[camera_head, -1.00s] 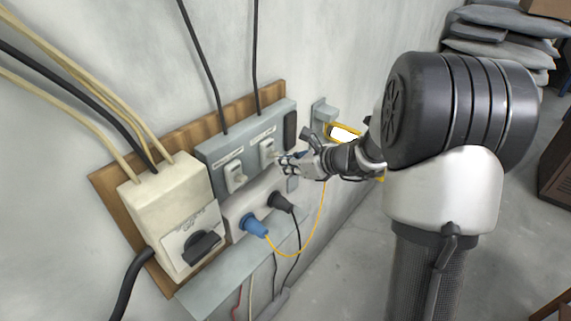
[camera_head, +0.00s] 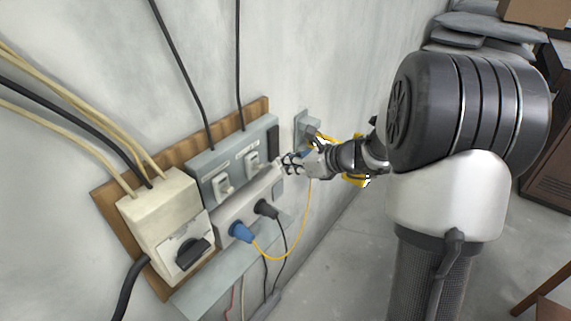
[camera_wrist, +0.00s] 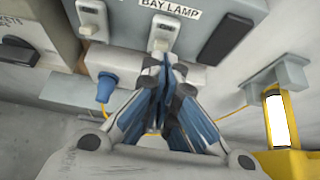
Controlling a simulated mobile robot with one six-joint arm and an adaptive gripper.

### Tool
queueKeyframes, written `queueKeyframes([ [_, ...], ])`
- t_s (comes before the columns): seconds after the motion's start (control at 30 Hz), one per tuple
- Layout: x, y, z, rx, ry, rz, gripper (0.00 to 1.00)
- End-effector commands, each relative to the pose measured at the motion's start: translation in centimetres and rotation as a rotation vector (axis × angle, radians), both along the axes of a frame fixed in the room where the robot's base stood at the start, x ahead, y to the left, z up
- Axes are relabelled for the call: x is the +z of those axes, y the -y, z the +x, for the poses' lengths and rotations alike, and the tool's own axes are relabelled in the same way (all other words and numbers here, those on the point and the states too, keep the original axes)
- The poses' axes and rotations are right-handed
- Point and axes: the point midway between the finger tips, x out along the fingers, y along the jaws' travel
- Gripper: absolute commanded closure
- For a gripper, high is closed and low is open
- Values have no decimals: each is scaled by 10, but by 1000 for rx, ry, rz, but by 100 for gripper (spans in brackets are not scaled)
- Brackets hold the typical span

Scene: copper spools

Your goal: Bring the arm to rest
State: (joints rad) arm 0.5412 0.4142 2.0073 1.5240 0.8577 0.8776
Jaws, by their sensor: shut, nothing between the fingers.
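My gripper (camera_head: 284,163) is at the end of my arm, close in front of the grey switch box (camera_head: 208,162) on the wall. In the wrist view my gripper (camera_wrist: 167,68) has its fingers together, with nothing seen between them. The fingertips lie in line with the white switch (camera_wrist: 163,29) under the "BAY LAMP" label (camera_wrist: 170,6). Whether they touch the switch cannot be told. A second white switch (camera_wrist: 91,19) sits to its left.
A cream box with a black rotary knob (camera_head: 188,253) is at the left. A blue plug (camera_head: 241,232) and a black plug (camera_head: 267,209) stick out below the switches, with a yellow cord. A yellow lamp (camera_wrist: 283,125) is at the right. Grey sacks (camera_head: 485,40) lie at the back.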

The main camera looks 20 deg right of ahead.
Motion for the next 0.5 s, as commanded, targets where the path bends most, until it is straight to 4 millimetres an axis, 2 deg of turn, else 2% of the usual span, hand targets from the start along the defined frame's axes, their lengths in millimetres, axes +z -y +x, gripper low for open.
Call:
queueKeyframes([
  [0.4,-2,-1,-1,3,-1,-2,100],
  [0.5,-3,-13,-6,54,12,-43,100],
])
